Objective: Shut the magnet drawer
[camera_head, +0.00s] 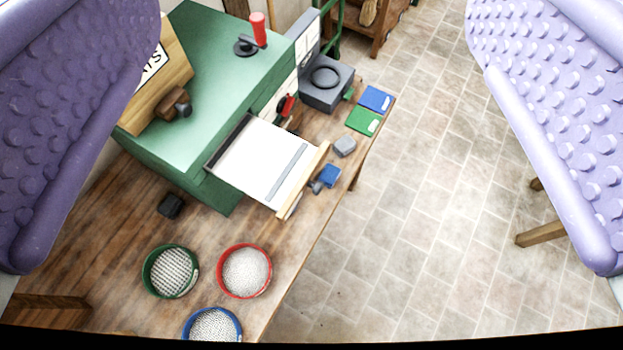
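The magnet drawer (257,160) stands pulled out of the green machine (215,85). It has a white tray with a grey bar across it, a pale wooden front edge and a small dark knob on that front. My gripper (325,150) is open and empty, its two purple studded fingers wide apart at the left and right of the view. The fingers look nearer to the camera than the drawer, and neither is seen touching it.
A wooden bench (120,235) carries the machine. Green (149,281), red (245,297) and blue (236,325) rimmed sieves stand in front. A blue block (330,175) and a grey block (345,146) lie close to the drawer front. Tiled floor (420,200) is open at the right.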

